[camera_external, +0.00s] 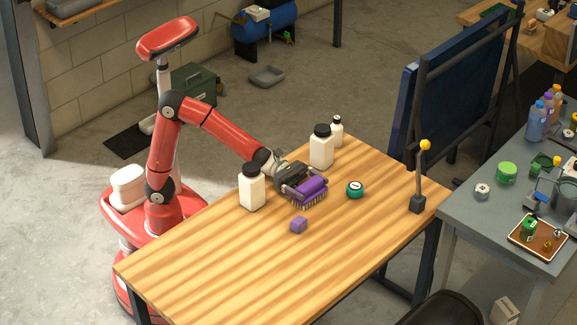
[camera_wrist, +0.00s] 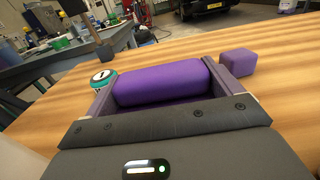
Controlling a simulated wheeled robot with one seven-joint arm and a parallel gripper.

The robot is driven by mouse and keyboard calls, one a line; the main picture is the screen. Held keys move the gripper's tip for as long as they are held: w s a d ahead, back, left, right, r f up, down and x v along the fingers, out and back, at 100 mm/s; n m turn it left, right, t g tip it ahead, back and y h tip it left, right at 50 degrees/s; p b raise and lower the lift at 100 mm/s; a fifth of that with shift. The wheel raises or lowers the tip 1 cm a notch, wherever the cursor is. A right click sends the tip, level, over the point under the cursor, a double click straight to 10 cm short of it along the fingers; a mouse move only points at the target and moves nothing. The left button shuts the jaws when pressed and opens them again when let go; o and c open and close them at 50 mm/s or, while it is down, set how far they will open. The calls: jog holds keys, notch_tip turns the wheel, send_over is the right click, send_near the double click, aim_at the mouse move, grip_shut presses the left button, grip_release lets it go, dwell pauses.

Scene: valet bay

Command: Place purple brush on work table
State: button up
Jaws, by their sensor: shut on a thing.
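The purple brush (camera_external: 311,188) has a purple body and dark bristles that point down. It is between the fingers of my gripper (camera_external: 303,183), low over the wooden work table (camera_external: 220,255). I cannot tell whether the bristles touch the tabletop. In the wrist view the brush (camera_wrist: 160,84) lies across the space between the two fingers of my gripper (camera_wrist: 162,92), which are shut on it. Its underside is hidden in the wrist view.
A small purple block (camera_external: 299,224) lies in front of the brush. A teal-rimmed round tin (camera_external: 355,189) is to its right. White bottles (camera_external: 252,188) (camera_external: 321,148) stand left of and behind my gripper. A yellow-tipped post (camera_external: 419,190) stands at the right. The table's front left is clear.

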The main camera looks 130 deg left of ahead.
jog(key=o, duration=0.7)
jog(key=shift+f, duration=0.1)
jog(key=shift+o, duration=0.2)
jog(key=shift+s, duration=0.25)
jog(key=s, duration=1.1)
jog(key=shift+s+b, duration=0.3)
jog(key=shift+b, duration=0.1)
